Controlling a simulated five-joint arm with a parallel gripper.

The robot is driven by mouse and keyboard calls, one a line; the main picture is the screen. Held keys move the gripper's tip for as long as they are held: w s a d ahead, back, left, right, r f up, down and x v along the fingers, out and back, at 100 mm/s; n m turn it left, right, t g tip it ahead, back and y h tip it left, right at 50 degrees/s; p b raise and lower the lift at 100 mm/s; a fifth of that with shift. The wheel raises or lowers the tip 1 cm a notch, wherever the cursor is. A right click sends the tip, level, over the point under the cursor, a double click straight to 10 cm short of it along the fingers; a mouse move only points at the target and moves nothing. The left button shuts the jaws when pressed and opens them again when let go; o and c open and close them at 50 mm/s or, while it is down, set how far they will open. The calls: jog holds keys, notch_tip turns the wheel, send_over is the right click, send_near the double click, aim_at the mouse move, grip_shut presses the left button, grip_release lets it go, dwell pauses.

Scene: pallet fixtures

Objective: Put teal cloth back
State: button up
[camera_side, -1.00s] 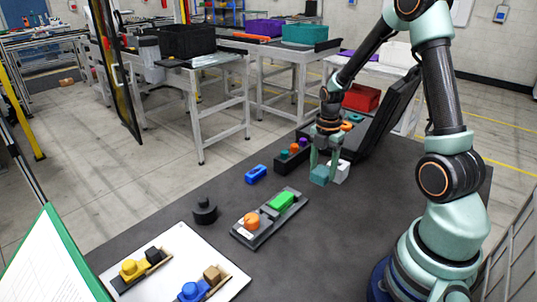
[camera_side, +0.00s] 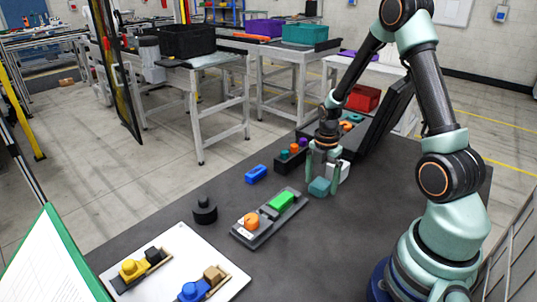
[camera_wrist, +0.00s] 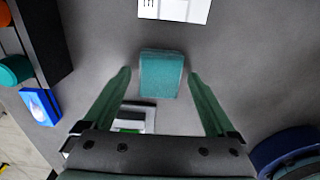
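The teal cloth (camera_side: 319,187), a small folded block, lies on the dark table in front of the white box (camera_side: 343,170). In the wrist view the cloth (camera_wrist: 161,73) sits between my spread fingertips, with a gap on both sides. My gripper (camera_side: 322,182) is open and low over the cloth; it also shows open in the wrist view (camera_wrist: 158,76). The side view does not show clearly whether the fingertips reach down beside the cloth.
A grey fixture (camera_side: 244,236) with an orange piece and a green block stands to the left. A blue block (camera_side: 256,174), a black rack (camera_side: 288,163) with coloured knobs and a black round weight (camera_side: 204,211) are nearby. A white board (camera_side: 215,254) holds yellow and blue pieces.

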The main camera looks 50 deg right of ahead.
aim_at(321, 183)
notch_tip(321, 183, up, 12)
jog(key=s+a+r+m+t, duration=0.2)
jog(key=a+r+m, duration=0.4)
jog(key=a+m, duration=0.3)
jog(key=s+a+r+m+t, duration=0.2)
jog(key=a+r+m, duration=0.4)
jog(key=a+m, duration=0.3)
jog(key=shift+s+t, duration=0.2)
jog(key=shift+t, duration=0.6)
jog(key=shift+a, duration=0.1)
